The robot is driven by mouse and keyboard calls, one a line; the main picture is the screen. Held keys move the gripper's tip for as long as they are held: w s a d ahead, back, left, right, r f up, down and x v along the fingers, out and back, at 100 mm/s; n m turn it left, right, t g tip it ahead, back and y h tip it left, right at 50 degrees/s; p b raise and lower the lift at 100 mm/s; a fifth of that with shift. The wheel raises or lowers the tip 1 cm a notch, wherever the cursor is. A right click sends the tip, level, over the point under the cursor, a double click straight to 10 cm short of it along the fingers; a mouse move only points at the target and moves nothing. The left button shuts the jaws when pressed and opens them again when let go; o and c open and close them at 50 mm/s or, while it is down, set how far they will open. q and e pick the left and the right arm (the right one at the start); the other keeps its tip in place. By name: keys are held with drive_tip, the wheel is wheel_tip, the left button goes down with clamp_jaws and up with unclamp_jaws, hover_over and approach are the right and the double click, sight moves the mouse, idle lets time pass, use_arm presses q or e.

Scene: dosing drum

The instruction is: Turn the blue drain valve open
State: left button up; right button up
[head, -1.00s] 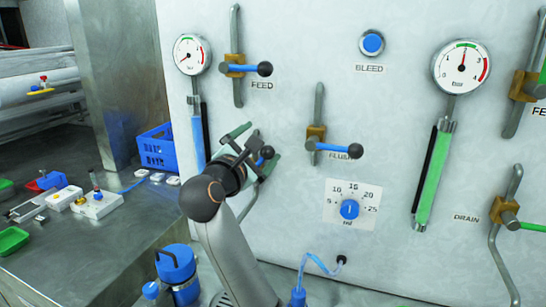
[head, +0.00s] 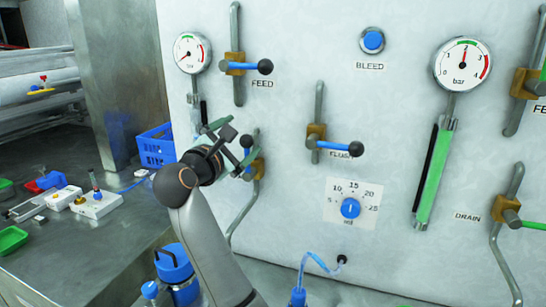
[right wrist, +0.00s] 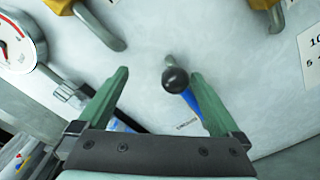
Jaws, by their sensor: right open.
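The blue drain valve has a brass body (head: 258,169) on a grey pipe at the left of the panel. Its blue lever with a black knob (head: 246,141) points upward, roughly along the pipe, partly covered by my right gripper. My right gripper (head: 232,143) is open in front of the lever. In the right wrist view, the black knob (right wrist: 175,80) lies between my two spread green fingers, nearer the right one, with clear space on the left. The blue lever (right wrist: 191,101) runs down behind it. I cannot tell whether a finger touches it. My left gripper is not in view.
The blue feed valve (head: 234,66) is above and the blue flush valve (head: 316,135) to the right, both levers pointing right. A dial (head: 350,208) and a gauge (head: 193,53) sit on the panel. A blue bottle (head: 175,265) stands below; a bench is left.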

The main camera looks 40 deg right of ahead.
drive_tip(key=shift+f, duration=0.1)
drive_tip(key=shift+s+d+f+b, duration=0.25)
drive_tip(key=shift+s+f+b, duration=0.2)
drive_tip(key=shift+b, duration=0.25)
drive_tip(key=b+v, duration=0.2)
drive_tip(key=v, duration=0.7)
drive_tip(key=shift+b, duration=0.4)
drive_tip(key=shift+f, duration=0.1)
